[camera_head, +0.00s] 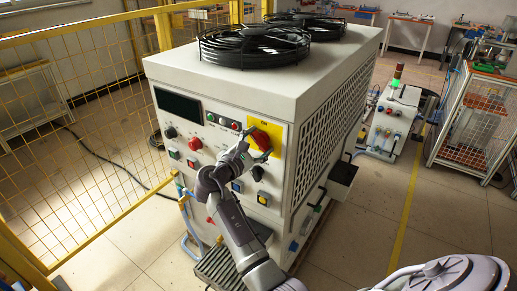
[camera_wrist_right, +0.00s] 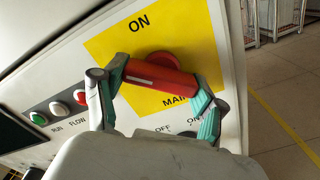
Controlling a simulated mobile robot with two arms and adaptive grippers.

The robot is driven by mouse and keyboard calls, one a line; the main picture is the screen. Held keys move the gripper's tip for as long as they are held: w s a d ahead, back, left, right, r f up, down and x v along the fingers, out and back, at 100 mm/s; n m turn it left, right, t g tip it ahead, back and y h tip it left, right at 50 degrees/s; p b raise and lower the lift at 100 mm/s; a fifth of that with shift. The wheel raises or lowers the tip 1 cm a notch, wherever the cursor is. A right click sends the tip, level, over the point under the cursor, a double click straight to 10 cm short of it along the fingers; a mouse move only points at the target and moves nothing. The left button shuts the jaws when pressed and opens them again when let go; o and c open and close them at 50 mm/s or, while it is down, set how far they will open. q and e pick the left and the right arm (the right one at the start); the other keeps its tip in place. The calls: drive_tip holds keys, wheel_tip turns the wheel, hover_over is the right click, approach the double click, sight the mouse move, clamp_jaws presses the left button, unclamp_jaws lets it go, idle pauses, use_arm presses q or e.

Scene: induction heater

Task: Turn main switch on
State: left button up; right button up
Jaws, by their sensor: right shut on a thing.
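The main switch is a red rotary handle (camera_head: 261,138) on a yellow plate (camera_head: 276,131) at the upper right of the heater cabinet's front panel. In the wrist view the red handle (camera_wrist_right: 160,76) lies across the picture, its right end a little lower, with "ON" printed above and "MAIN" partly hidden below. My right gripper (camera_head: 252,149) is at the handle. In the wrist view its green-padded fingers (camera_wrist_right: 160,86) are shut on the handle, one at each end. My left gripper is not in view.
The white cabinet (camera_head: 250,92) carries two black fans on top. Red, green and white buttons (camera_wrist_right: 58,108) sit left of the plate, and a black knob (camera_head: 257,173) sits below. A yellow mesh fence (camera_head: 75,110) stands left. The floor right of the cabinet is partly clear.

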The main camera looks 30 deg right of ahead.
drive_tip(key=shift+m+b, duration=1.2)
drive_tip(key=shift+m, duration=0.5)
drive_tip(key=shift+r, duration=0.1)
drive_tip(key=o, duration=1.1)
drive_tip(key=shift+o, duration=0.2)
